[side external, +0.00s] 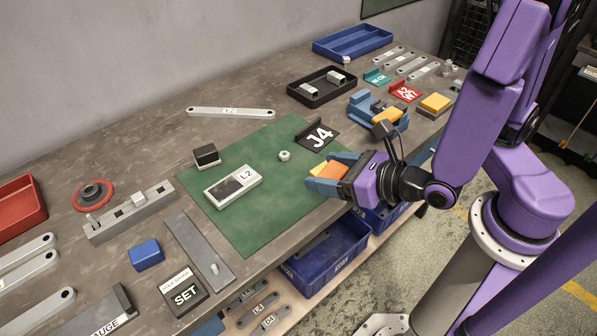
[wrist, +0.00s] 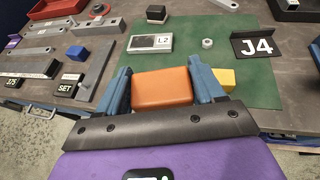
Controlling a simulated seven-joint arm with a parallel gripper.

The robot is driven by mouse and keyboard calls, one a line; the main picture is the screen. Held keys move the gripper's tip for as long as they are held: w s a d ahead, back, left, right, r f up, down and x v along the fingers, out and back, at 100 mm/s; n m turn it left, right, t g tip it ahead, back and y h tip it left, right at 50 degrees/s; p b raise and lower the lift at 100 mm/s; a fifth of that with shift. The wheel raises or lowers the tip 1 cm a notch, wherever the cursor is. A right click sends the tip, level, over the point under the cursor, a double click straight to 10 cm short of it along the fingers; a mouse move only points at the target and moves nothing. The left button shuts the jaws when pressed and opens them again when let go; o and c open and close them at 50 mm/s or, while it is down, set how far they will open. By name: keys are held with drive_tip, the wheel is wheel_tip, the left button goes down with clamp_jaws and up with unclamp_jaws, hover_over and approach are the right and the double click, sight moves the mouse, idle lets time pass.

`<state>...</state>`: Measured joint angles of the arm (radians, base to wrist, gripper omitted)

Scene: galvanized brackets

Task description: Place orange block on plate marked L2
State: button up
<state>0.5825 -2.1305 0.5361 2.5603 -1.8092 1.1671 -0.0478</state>
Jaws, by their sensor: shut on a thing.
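My gripper (wrist: 163,90) is shut on the orange block (wrist: 162,90), which sits between its blue fingers in the wrist view. In the side external view the gripper (side external: 328,174) and the orange block (side external: 330,169) are at the right front edge of the green mat, apart from the plate. The plate marked L2 (side external: 229,196) is a grey metal piece with a dark area and a white label, lying on the mat. It also shows ahead and slightly left of the block in the wrist view (wrist: 149,44).
On the green mat (side external: 250,235) are a nut (side external: 285,155) and the black J4 bracket (side external: 317,134). A black block (side external: 206,155) stands near its back left edge. A yellow block (wrist: 222,78) is beside my right finger. A blue block (side external: 146,254) lies left.

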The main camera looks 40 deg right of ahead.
drive_tip(key=shift+w+a+r+m+h, duration=1.05)
drive_tip(key=shift+w+a+m+h, duration=0.35)
drive_tip(key=shift+w, duration=3.3)
hover_over(232, 183)
drive_tip(key=shift+t, duration=0.3)
drive_tip(key=f, duration=0.8)
drive_tip(key=shift+s+d+f, duration=0.25)
drive_tip(key=shift+s+f, duration=0.1)
drive_tip(key=shift+s, duration=0.05)
drive_tip(key=shift+w+a+f, duration=0.25)
drive_tip(key=shift+w+f, duration=0.2)
drive_tip(key=shift+f, duration=1.7)
drive_tip(key=shift+f, duration=0.1)
drive_tip(key=o, duration=1.1)
drive_tip(key=shift+o, duration=0.2)
